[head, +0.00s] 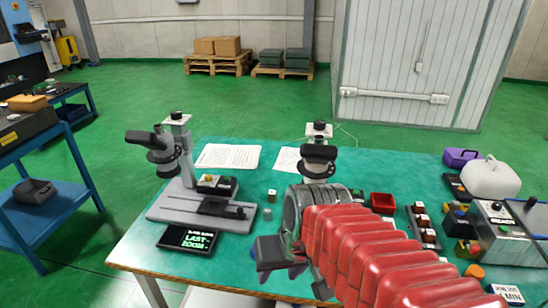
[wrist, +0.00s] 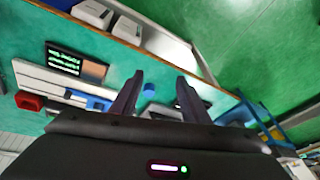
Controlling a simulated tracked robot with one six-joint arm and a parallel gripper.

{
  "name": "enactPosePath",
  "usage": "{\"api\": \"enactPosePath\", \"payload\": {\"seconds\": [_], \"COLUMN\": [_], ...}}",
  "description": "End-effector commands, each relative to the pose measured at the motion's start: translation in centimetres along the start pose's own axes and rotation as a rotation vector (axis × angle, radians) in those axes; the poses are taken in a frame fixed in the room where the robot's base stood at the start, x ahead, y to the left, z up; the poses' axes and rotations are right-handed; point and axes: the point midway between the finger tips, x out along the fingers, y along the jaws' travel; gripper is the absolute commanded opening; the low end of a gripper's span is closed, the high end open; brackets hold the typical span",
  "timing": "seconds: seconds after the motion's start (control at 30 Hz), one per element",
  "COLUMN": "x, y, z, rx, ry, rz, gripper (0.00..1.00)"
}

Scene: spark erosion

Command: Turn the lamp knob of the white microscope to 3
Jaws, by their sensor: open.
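Two microscopes stand on the green table. The left microscope (head: 184,150) has a grey column and base and a dark head. The second microscope (head: 319,150), at the middle, shows a dark head with a pale top; my arm hides its lower part. In the wrist view a white base (wrist: 62,80) with a blue part lies left of my fingers. I cannot make out a lamp knob or its numbers. My gripper (head: 270,254) is open and empty above the front of the table; its fingers also show in the wrist view (wrist: 160,82).
A display reading LAST ZOOM (head: 188,239) lies at the front left. A red tray (head: 383,203), a white canister (head: 490,178) and several switch boxes crowd the right side. Papers (head: 229,156) lie at the back. A small blue cylinder (wrist: 149,90) shows between my fingers.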

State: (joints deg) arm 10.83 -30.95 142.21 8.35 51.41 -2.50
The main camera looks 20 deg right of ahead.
Motion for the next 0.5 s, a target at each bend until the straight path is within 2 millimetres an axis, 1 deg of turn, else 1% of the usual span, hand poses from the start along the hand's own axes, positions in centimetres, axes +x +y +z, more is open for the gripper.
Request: {"api": "enactPosePath", "payload": {"seconds": [0.03, 0.2, 0.33, 0.5], "x": [-1.0, -3.5, -4.6, -5.0], "y": [-0.4, -1.6, -2.5, -3.0], "z": [0.1, 0.4, 0.5, 0.6], "rx": [-0.043, -0.157, -0.214, -0.234], "ry": [0.032, 0.119, 0.161, 0.175], "rz": [0.016, 0.047, 0.041, 0.036], "gripper": [0.42, 0.42, 0.42, 0.42]}}
